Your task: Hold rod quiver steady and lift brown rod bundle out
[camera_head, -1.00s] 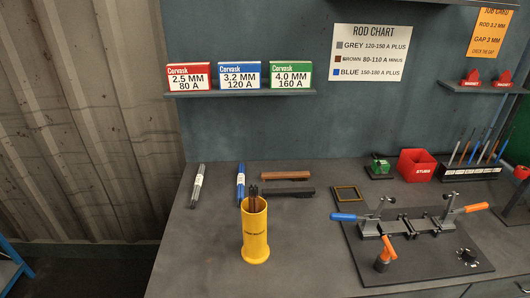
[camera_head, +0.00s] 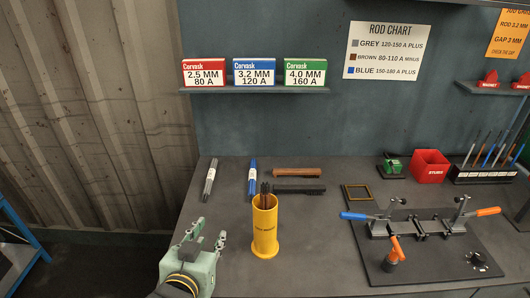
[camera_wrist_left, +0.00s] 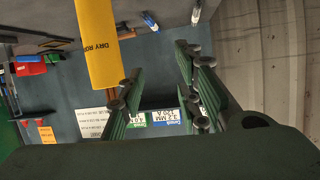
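The yellow rod quiver (camera_head: 265,232) stands upright on the grey workbench (camera_head: 318,222) in the head view. The brown rod bundle (camera_head: 265,189) is inside it, with its dark upper ends above the rim. My left gripper (camera_head: 210,233) is open and empty at the lower left, apart from the quiver. In the left wrist view, the quiver (camera_wrist_left: 97,42) shows to the left of my open left gripper's fingers (camera_wrist_left: 160,90), not between them. The brown rods' lower part is hidden by the quiver wall. My right gripper is not in view.
A grey rod bundle (camera_head: 209,178), a blue rod bundle (camera_head: 252,178), a wooden-handled brush (camera_head: 297,173) and a black bar (camera_head: 298,188) lie behind the quiver. A dark plate with clamps (camera_head: 420,250) lies right. A red bin (camera_head: 430,165) stands at the back.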

